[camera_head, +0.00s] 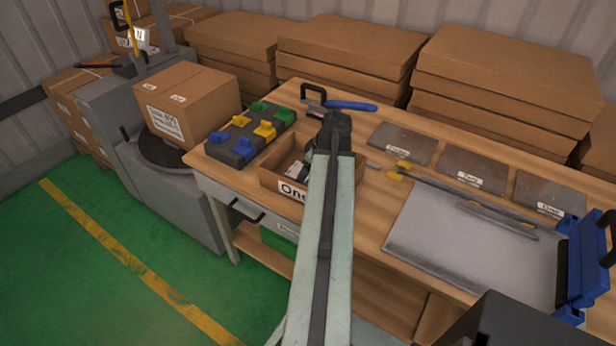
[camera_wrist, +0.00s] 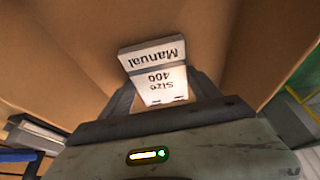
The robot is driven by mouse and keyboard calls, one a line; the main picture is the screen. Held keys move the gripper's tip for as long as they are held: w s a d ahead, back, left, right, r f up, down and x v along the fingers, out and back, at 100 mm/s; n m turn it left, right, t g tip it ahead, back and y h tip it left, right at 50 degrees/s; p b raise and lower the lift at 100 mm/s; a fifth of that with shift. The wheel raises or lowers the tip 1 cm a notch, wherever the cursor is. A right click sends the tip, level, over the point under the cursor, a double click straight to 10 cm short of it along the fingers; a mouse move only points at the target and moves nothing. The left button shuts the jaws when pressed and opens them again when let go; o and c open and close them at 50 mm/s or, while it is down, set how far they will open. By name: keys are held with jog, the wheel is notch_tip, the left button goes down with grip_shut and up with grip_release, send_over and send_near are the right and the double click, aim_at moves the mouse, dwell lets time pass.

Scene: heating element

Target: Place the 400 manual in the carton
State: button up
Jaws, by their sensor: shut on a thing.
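In the wrist view, my gripper (camera_wrist: 160,96) is shut on a small white manual (camera_wrist: 156,74), printed "Manual Size 400" and upside down in that view. The manual is hidden in the head view. Large brown cardboard surfaces (camera_wrist: 60,50) fill the wrist view behind it; I cannot tell which box they belong to. A brown carton (camera_head: 205,95) with white labels stands on the dark round turntable at the left. I cannot see an opening in it.
The workbench holds an open cardboard bin (camera_head: 272,183) under my arm, a dark block with coloured knobs (camera_head: 232,150), a blue-handled tool (camera_head: 352,106), dark labelled plates (camera_head: 470,168) and a grey mat (camera_head: 440,232). Stacks of flat cardboard (camera_head: 510,75) stand behind.

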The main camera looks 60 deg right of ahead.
jog(key=shift+f, duration=0.1)
jog(key=o, duration=1.6)
jog(key=p+v, duration=1.1)
jog(key=v, duration=0.1)
jog(key=shift+r, duration=0.25)
